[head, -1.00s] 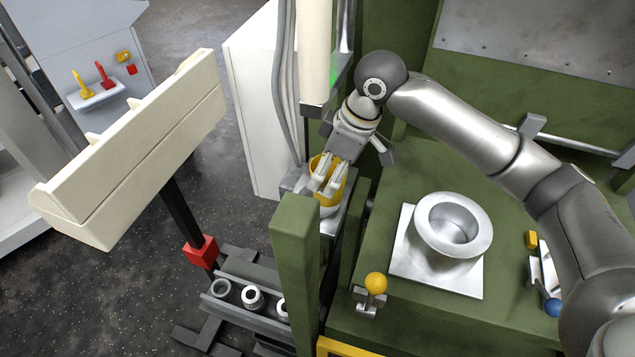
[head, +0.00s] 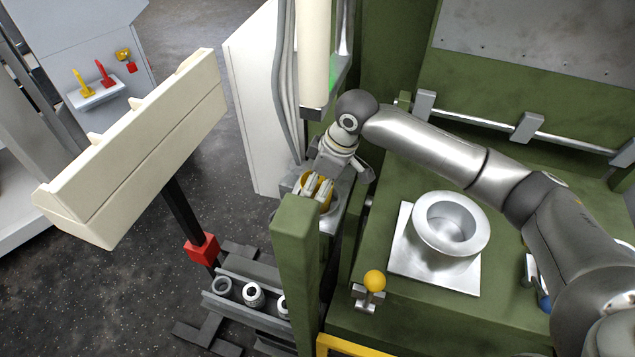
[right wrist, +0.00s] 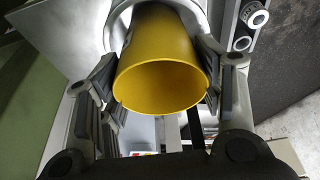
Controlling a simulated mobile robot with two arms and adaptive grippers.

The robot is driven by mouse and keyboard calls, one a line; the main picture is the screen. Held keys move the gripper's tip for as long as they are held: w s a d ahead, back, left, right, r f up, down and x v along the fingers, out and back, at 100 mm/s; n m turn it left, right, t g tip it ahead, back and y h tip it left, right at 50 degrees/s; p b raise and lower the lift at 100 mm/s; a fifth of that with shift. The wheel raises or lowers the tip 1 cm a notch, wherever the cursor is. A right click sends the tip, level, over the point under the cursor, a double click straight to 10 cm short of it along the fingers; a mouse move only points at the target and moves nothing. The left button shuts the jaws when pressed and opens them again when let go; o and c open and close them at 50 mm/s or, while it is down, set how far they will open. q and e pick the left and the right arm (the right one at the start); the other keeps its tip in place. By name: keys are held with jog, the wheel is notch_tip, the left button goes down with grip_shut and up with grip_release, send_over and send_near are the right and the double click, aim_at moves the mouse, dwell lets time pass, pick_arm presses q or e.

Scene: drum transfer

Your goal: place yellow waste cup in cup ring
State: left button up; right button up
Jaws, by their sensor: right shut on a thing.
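The yellow waste cup (right wrist: 160,80) is between the two fingers of my right gripper (head: 318,190), its open mouth facing the right wrist camera. In the head view the cup (head: 326,203) shows only partly, behind the fingers and the green post. The right gripper is shut on it. A silvery round rim, which looks like the cup ring (right wrist: 117,22), shows around the cup's far end in the right wrist view. The cup's far end is hidden, so I cannot tell how deep it sits in the ring. My left gripper is not in view.
A green post (head: 297,260) stands close in front of the gripper. A white cabinet (head: 255,110) and hanging cables are behind it. A silver flanged drum (head: 450,225) and a yellow ball knob (head: 374,280) are to the right. A cream trough (head: 135,150) is at left.

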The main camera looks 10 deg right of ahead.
jog(key=o, duration=1)
jog(key=shift+c, duration=0.2)
jog(key=shift+d+r, duration=0.1)
jog(key=shift+r, duration=0.3)
jog(key=s+d+r+b, duration=0.2)
jog(key=s+d+r, duration=0.2)
jog(key=s+d, duration=0.3)
jog(key=d, duration=0.4)
jog(key=shift+d, duration=0.2)
jog(key=shift+r, duration=0.1)
